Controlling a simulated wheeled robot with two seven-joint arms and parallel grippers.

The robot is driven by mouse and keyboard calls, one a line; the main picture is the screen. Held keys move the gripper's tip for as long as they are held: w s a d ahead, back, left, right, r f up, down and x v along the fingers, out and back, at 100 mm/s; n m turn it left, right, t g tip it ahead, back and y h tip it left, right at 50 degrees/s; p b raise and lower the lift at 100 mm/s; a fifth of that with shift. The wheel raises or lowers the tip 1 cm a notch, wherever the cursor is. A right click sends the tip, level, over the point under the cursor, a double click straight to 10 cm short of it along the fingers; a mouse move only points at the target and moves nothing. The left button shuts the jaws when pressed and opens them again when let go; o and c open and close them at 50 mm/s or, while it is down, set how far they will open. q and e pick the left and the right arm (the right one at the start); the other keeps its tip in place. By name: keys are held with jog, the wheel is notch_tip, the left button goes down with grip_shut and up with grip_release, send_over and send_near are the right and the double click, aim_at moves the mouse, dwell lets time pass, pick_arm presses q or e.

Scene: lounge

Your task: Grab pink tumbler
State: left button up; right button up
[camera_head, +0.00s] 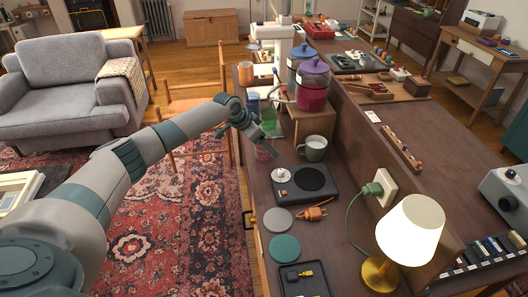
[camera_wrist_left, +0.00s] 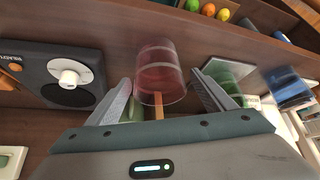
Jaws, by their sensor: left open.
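The translucent pink tumbler (camera_wrist_left: 162,72) stands on the wooden counter, in the upper middle of the left wrist view. In the head view only a bit of the pink tumbler (camera_head: 265,152) shows below my left gripper (camera_head: 256,140); the gripper hides the rest. My left gripper is open, and its two fingers show in the left wrist view (camera_wrist_left: 161,88). One finger lies to each side of the tumbler's near part. I cannot tell whether either finger touches it. My right gripper is in neither view.
A black hot plate device (camera_head: 304,184), a green mug (camera_head: 315,148) and a wooden stand (camera_head: 312,121) with jars are near. A lit lamp (camera_head: 409,229) stands at the counter's front.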

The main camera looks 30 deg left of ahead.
pick_arm(q)
jog(key=shift+p+x, duration=0.4)
jog(key=shift+x, duration=1.35)
jog(key=c, duration=1.4)
